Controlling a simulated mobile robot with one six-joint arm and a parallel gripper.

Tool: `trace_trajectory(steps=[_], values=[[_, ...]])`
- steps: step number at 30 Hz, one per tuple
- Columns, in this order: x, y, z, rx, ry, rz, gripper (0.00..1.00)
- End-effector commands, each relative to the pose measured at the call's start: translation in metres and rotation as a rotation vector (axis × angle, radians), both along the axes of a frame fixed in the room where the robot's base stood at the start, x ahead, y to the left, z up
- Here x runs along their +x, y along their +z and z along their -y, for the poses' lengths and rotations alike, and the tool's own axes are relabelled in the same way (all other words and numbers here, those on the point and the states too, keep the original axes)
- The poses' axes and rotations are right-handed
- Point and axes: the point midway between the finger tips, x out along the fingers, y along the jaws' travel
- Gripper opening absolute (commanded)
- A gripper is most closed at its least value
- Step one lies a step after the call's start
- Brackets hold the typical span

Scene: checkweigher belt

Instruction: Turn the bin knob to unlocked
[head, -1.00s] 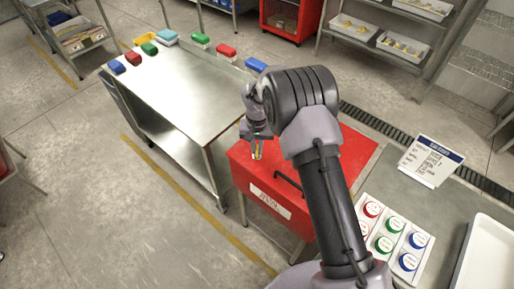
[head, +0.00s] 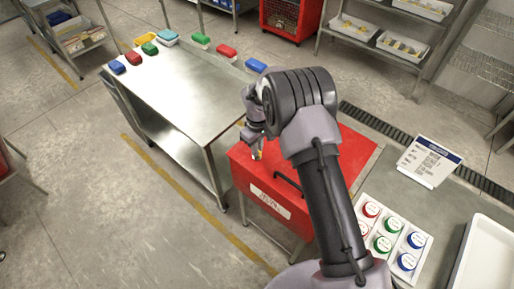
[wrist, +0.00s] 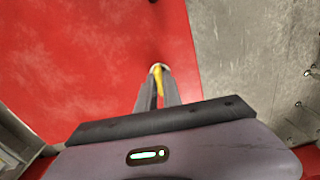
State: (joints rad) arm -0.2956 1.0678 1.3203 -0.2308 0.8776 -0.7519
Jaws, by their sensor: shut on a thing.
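The red bin (head: 243,172) stands in the middle of the head view, with a white label and a black handle on it. Its red top (wrist: 75,60) fills much of the wrist view. The bin knob (wrist: 158,72) shows as a small yellow piece with a pale rim between my fingers. My gripper (wrist: 157,88) is shut on the knob. In the head view my gripper (head: 257,152) is at the bin's upper left part, and the knob is mostly hidden by the fingers. I cannot read a lock position on the knob.
A steel table (head: 180,90) with several coloured boxes along its edges is left of the bin. My arm covers part of the bin.

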Motion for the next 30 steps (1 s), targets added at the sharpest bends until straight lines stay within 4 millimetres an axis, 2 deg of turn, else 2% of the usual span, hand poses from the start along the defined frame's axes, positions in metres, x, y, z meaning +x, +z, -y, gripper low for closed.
trace_trajectory(steps=[9, 24, 25, 27, 28, 30], values=[[0.0002, 0.0004, -0.0001, 0.000, 0.092, 0.000, 0.00], [0.0003, 0.0003, 0.0000, -0.001, 0.108, 0.001, 0.00], [0.0003, 0.0003, 0.0000, -0.001, 0.108, 0.001, 0.14], [0.0003, 0.0003, 0.0000, -0.001, 0.108, 0.001, 0.28], [0.0003, 0.0003, 0.0000, 0.000, 0.108, 0.000, 0.32], [0.0001, 0.0003, 0.0000, 0.000, 0.107, 0.000, 0.32]])
